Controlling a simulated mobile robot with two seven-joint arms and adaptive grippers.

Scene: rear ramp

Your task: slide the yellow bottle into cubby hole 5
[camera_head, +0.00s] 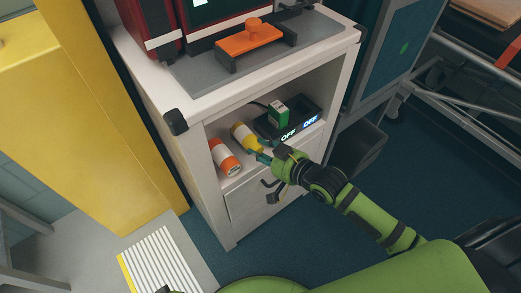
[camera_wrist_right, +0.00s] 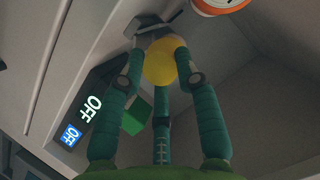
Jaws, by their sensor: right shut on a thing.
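The yellow bottle (camera_head: 241,135) lies in the open shelf bay of a white cabinet, between an orange bottle and a black device. My right gripper (camera_head: 264,157) reaches into the bay from the front and is shut on the near end of the yellow bottle. In the right wrist view, the green fingers of the right gripper (camera_wrist_right: 160,78) close around the round yellow end of the bottle (camera_wrist_right: 165,62). The rest of the bottle is mostly hidden there. No hole marked 5 can be made out. My left gripper is not in view.
The orange-and-white bottle (camera_head: 225,157) lies close on the left.

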